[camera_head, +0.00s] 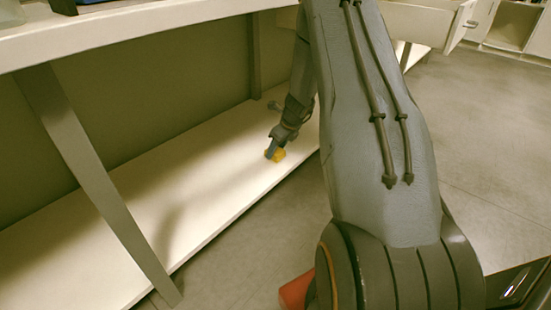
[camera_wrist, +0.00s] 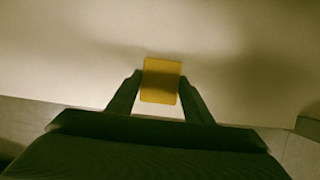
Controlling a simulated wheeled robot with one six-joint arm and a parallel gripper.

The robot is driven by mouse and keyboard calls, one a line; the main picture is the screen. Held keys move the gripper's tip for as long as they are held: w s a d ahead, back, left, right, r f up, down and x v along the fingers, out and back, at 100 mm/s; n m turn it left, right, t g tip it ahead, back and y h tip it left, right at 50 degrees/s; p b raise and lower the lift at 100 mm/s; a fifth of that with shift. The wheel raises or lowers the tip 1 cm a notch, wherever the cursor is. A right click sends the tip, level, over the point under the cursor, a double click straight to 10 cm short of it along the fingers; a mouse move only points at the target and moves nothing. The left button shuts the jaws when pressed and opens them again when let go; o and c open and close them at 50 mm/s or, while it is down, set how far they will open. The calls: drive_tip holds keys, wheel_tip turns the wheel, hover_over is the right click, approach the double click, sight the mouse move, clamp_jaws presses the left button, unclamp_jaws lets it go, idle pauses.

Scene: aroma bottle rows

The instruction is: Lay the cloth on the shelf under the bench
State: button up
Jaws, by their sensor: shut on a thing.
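The yellow cloth (camera_head: 279,155) is a small folded-looking square held at the end of my arm. In the wrist view the cloth (camera_wrist: 161,80) sits between the two fingers of my gripper (camera_wrist: 160,95), which is shut on it. In the head view my gripper (camera_head: 273,150) is over the front part of the pale shelf (camera_head: 190,185) under the bench (camera_head: 150,28). I cannot tell whether the cloth touches the shelf. The shelf's pale surface (camera_wrist: 60,50) fills the upper part of the wrist view.
A slanted bench leg (camera_head: 95,180) stands in front of the shelf on the left. The shelf looks bare around my gripper. An open drawer (camera_head: 430,20) juts out at the top right. A red object (camera_head: 296,291) shows low behind my arm. Grey floor is free at right.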

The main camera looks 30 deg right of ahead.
sight(278, 152)
drive_tip(key=shift+f+b, duration=0.6)
drive_tip(key=shift+f, duration=0.9)
drive_tip(key=shift+f, duration=0.15)
drive_tip(key=o, duration=1)
drive_tip(key=p+v, duration=0.6)
drive_tip(key=v, duration=0.6)
drive_tip(key=shift+w+r+p, duration=0.1)
drive_tip(key=shift+r+p, duration=0.15)
drive_tip(key=shift+p, duration=0.05)
